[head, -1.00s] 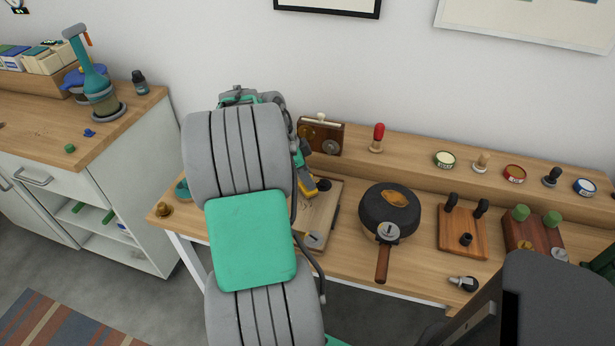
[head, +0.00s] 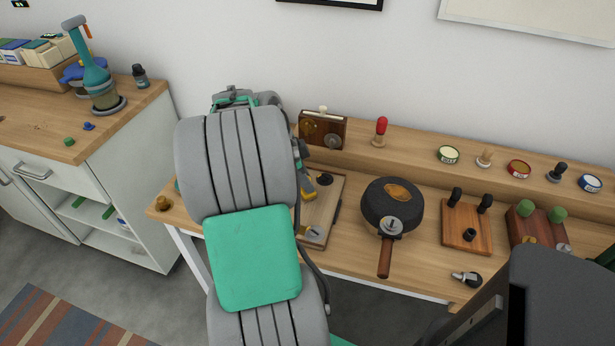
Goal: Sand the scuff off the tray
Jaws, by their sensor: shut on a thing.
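A pale wooden board, which looks like the tray (head: 329,213), lies on the workbench just right of my arm. It has a dark strip along its right side and a round grey metal fitting near its front edge. My arm hides its left part, and I cannot make out a scuff. My gripper (head: 307,178) is mostly hidden behind my arm, over the tray. I cannot tell whether the tool touches the tray.
A dark round pan-like object (head: 391,206) with a wooden handle stands right of the tray. A ledge (head: 425,146) behind holds a red-handled tool (head: 381,131) and several tins. A brass knob (head: 163,203) sits at the bench's left end.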

